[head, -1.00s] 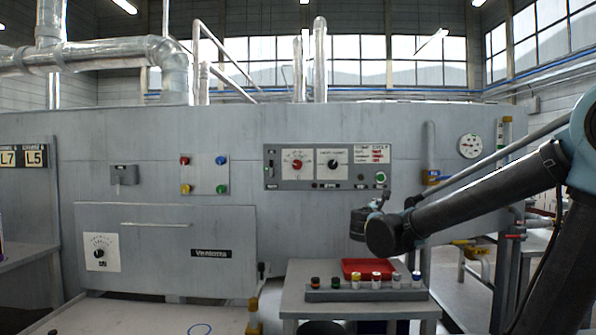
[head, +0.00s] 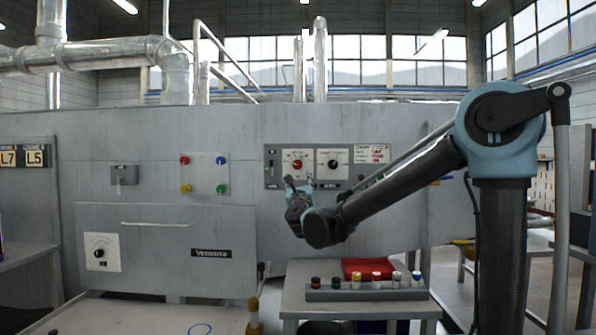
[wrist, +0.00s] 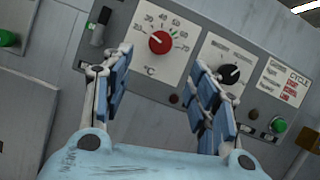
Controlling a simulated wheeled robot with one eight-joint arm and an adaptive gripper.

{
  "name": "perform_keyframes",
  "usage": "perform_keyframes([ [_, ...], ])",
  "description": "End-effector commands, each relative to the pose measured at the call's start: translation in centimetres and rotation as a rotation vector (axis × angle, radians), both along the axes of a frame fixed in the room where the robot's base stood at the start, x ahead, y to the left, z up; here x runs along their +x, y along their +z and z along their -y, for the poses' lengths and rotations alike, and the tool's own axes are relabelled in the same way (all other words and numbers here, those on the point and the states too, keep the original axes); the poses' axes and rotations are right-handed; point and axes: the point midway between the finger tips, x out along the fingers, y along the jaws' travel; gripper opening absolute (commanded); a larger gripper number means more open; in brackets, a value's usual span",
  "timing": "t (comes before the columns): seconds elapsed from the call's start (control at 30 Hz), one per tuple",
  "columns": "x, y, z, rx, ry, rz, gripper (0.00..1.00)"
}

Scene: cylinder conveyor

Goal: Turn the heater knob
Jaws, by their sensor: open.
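The red knob (head: 297,163) sits on a white temperature dial of the grey control panel (head: 270,184). In the wrist view the red knob (wrist: 160,42) shows clearly, with a °C scale around it and a small green mark at its upper right. My gripper (head: 298,181) is just below the red knob in the head view, with its fingers pointing up toward the panel. In the wrist view my gripper (wrist: 162,62) is open and empty, its blue-padded fingers on either side of and below the knob. They appear apart from it.
A black knob (wrist: 229,74) sits right of the red knob, close to my right finger. A lever (wrist: 100,26) and a green button (wrist: 278,126) are on the panel. Below, a table (head: 360,310) holds a red tray (head: 365,266) and a rack of several small coloured-cap cylinders.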

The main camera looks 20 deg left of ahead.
Motion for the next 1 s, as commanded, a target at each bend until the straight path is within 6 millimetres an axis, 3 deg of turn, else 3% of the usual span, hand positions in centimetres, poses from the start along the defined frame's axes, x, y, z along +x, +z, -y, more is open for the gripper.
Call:
perform_keyframes([
  [0.6, 9.2, 3.9, -2.9, 0.000, -0.001, -0.001, 0.54],
  [1.0, 10.9, 4.6, -3.4, 0.002, -0.001, -0.001, 0.54],
])
